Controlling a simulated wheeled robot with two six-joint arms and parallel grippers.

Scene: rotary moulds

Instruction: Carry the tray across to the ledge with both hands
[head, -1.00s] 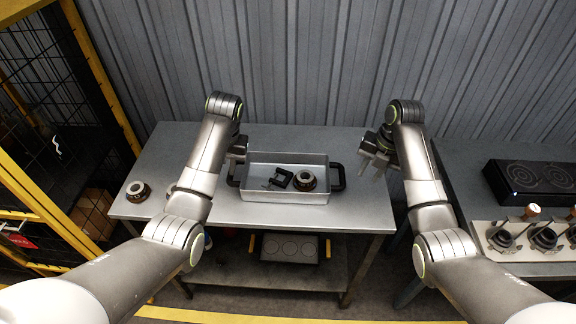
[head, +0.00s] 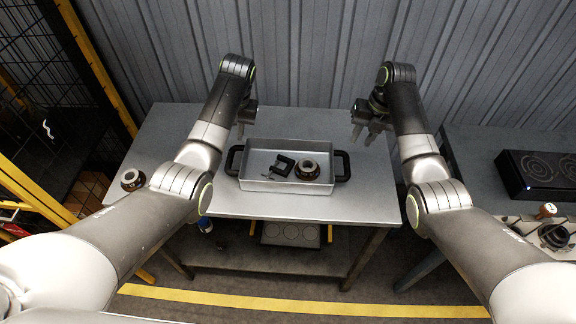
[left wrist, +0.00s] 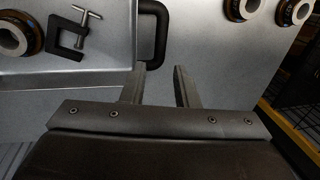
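The grey metal tray (head: 285,186) sits on the table, with a black handle at its left (head: 233,160) and right (head: 344,165) ends. A black clamp (head: 280,166) and a dark ring with a pale top (head: 308,170) lie inside it. My left gripper (head: 241,131) is behind the tray's left end, open and empty. In the left wrist view its fingers (left wrist: 158,85) stand apart near the left handle (left wrist: 158,35), with nothing between them. My right gripper (head: 363,135) is open and empty, behind and above the right handle. I cannot tell which surface is the ledge.
The metal table (head: 240,125) has free room behind the tray. A ring part (head: 132,179) stands at its left edge. A bench at right carries a black twin-plate unit (head: 545,172) and a holder with dark parts (head: 553,236). A yellow-framed cage (head: 98,65) stands at left.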

